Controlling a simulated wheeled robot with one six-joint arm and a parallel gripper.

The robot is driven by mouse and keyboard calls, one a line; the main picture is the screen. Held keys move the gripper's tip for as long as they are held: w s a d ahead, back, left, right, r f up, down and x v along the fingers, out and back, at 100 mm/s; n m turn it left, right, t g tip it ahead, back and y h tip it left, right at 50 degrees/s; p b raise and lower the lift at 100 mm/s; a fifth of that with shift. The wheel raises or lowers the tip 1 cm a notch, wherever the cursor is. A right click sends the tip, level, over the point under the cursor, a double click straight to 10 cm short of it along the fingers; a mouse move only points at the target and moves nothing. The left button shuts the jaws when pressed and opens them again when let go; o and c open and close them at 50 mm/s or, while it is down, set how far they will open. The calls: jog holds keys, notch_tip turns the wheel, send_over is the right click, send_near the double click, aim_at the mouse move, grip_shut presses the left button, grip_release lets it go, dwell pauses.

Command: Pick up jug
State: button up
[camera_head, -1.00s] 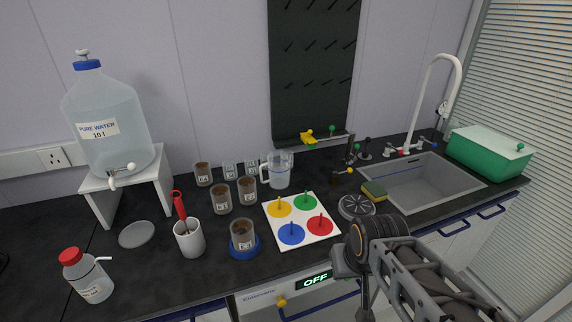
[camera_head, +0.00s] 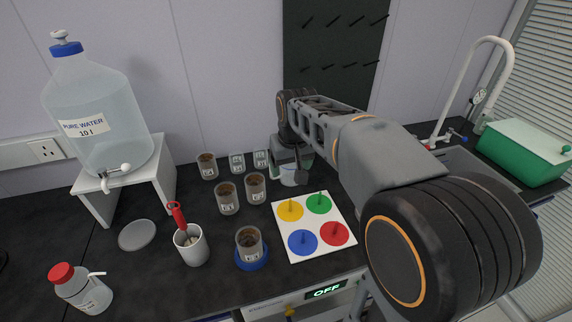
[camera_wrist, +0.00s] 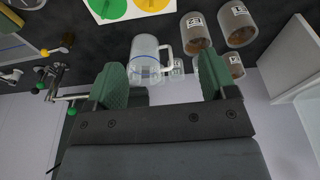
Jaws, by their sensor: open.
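The clear measuring jug (camera_wrist: 146,52) has a blue line and a handle on its right side in the wrist view. It stands on the dark worktop behind the colored mat, and in the head view its lower part (camera_head: 291,179) shows under my gripper. My gripper (camera_wrist: 163,66) is open, with a green ribbed finger on each side of the jug in the wrist picture. The jug looks nearer the left finger. Whether the fingers reach around it or stop short of it, I cannot tell.
Brown-filled cups (camera_head: 227,198) and small clear beakers (camera_head: 237,163) stand left of the jug. A white board (camera_head: 323,253) with colored discs lies in front. A water tank (camera_head: 97,115) on a white stand is at left. A pegboard (camera_head: 330,60) hangs behind.

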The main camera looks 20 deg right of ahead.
jog(key=w+r+g+p, duration=0.1)
jog(key=w+p, duration=0.1)
jog(key=w, duration=1)
jog(key=g+p, duration=0.1)
jog(key=p, duration=0.1)
send_over(286, 168)
jog(key=w+a, duration=0.3)
jog(key=shift+n, duration=0.3)
notch_tip(286, 168, down, 12)
jog(key=shift+a, duration=0.1)
jog(key=shift+a+f+p, duration=0.1)
jog(key=shift+f+p, duration=0.65)
jog(key=shift+f, duration=1.9)
jog(key=c, duration=1.3)
